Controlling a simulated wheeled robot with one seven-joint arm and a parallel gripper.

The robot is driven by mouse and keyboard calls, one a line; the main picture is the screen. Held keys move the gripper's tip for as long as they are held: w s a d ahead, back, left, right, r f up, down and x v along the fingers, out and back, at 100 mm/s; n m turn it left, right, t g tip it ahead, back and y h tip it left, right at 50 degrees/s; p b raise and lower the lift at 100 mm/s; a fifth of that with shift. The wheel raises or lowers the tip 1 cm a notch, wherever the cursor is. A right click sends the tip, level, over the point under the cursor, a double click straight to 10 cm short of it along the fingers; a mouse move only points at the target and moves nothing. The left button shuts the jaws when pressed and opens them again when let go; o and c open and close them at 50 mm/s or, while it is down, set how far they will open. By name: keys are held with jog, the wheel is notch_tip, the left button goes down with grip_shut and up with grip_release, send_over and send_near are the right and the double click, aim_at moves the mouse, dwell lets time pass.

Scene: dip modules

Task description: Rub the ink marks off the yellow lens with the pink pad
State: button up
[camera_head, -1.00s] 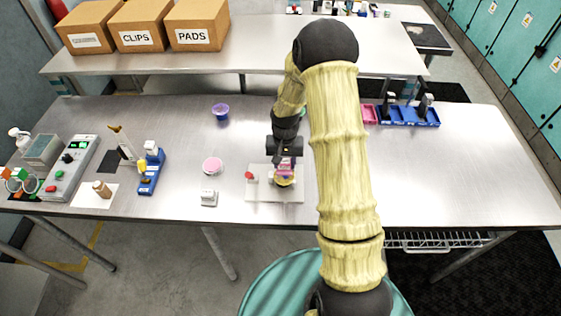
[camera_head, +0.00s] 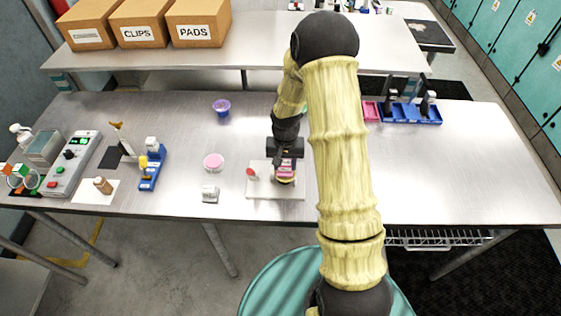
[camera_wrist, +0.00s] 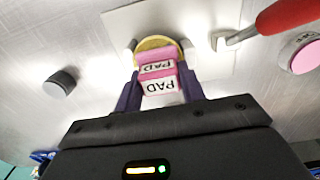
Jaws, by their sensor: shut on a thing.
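My gripper (camera_wrist: 162,90) is shut on the pink pad (camera_wrist: 160,78), a pink block with white labels reading PAD. The yellow lens (camera_wrist: 154,43) lies right under and beyond the pad on a pale board (camera_wrist: 115,20). The pad covers part of the lens, and I cannot tell whether they touch. In the head view my gripper (camera_head: 285,165) is over the right part of the pale board (camera_head: 262,192), with the pink pad (camera_head: 286,172) in its jaws. The ink marks cannot be made out.
A red-handled tool (camera_wrist: 280,18) is at the board's side. Blue trays (camera_head: 410,113) are at the back right. The right tabletop is clear.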

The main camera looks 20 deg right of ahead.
jog(key=shift+s+a+f, duration=0.1)
jog(key=shift+s+a, duration=0.2)
jog(key=shift+s, duration=0.7)
jog(key=shift+d+b, duration=0.15)
jog(key=shift+b, duration=0.15)
dwell(0.5)
jog(key=shift+w+d, duration=0.3)
jog(key=shift+w, duration=0.65)
jog(key=shift+w+p, duration=0.15)
jog(key=shift+p, duration=0.15)
jog(key=shift+w+d, duration=0.3)
jog(key=shift+w, duration=0.5)
